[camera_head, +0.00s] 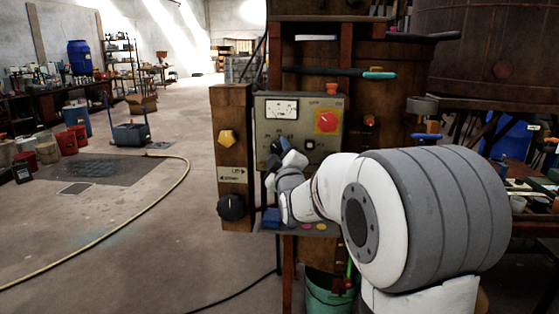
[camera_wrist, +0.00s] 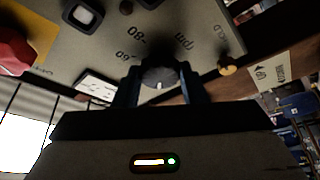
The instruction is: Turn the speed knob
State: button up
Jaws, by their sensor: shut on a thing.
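The speed knob (camera_wrist: 158,76) is a dark grey round knob with a pale mark. It sits on a beige control panel (camera_head: 262,140) with "60", "80" and "rpm" printed around it. My gripper (camera_wrist: 159,88) has its two blue fingers on either side of the knob and is shut on it. In the head view my gripper (camera_head: 277,149) reaches the panel's lower left and hides the knob. The panel appears turned over in the wrist view.
The panel carries a meter (camera_head: 282,110), a red switch on a yellow plate (camera_head: 326,121) and a small black button (camera_head: 310,145). A wooden post to the left bears a yellow knob (camera_head: 229,138) and a black knob (camera_head: 232,207). A green bucket (camera_head: 327,297) stands below.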

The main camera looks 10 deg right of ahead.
jog(key=shift+n+b, duration=0.3)
jog(key=shift+n, duration=0.3)
jog(key=shift+g+y, duration=0.3)
jog(key=shift+y, duration=0.1)
jog(key=o, duration=1)
jog(key=shift+s, duration=0.1)
jog(key=s, duration=0.2)
jog(key=s+f, duration=0.1)
jog(key=s, duration=0.4)
jog(key=shift+s+d+f+b, duration=0.1)
jog(key=shift+s+f+b, duration=0.15)
jog(key=shift+b, duration=0.05)
